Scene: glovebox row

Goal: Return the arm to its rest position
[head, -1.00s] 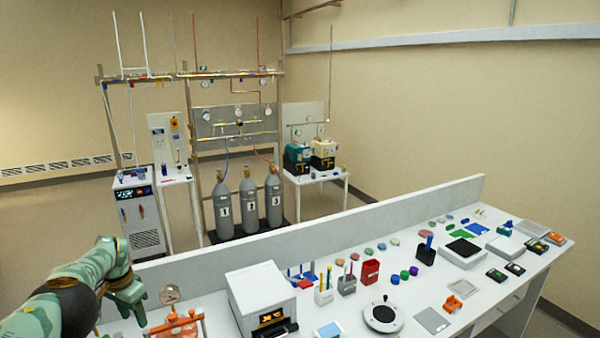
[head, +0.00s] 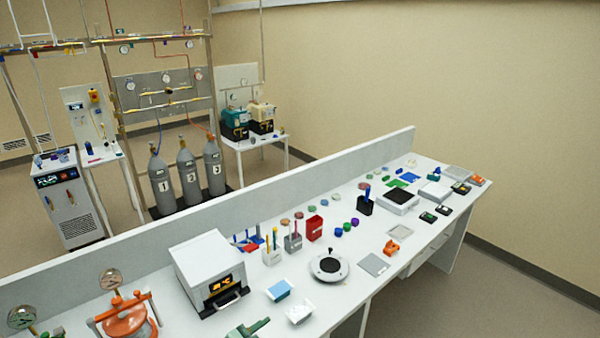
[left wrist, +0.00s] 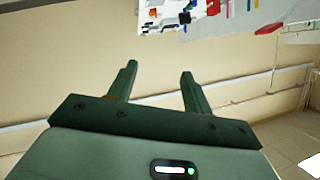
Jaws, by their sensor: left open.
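My left gripper (left wrist: 159,70) shows in the left wrist view with its two green fingers apart and nothing between them. Behind the fingers is a plain beige wall with a pale rail. In the head view only a small green piece of an arm of mine shows at the bottom edge, in front of the white oven-like box (head: 210,265); I cannot tell which part it is. My right gripper is not seen in these views.
The long white bench (head: 385,262) holds an orange clamped vessel (head: 128,318), a round white device (head: 328,266), a red holder (head: 314,228) and several small items. A low partition (head: 250,212) runs along its back. Grey cylinders (head: 187,175) stand behind. Floor at right is clear.

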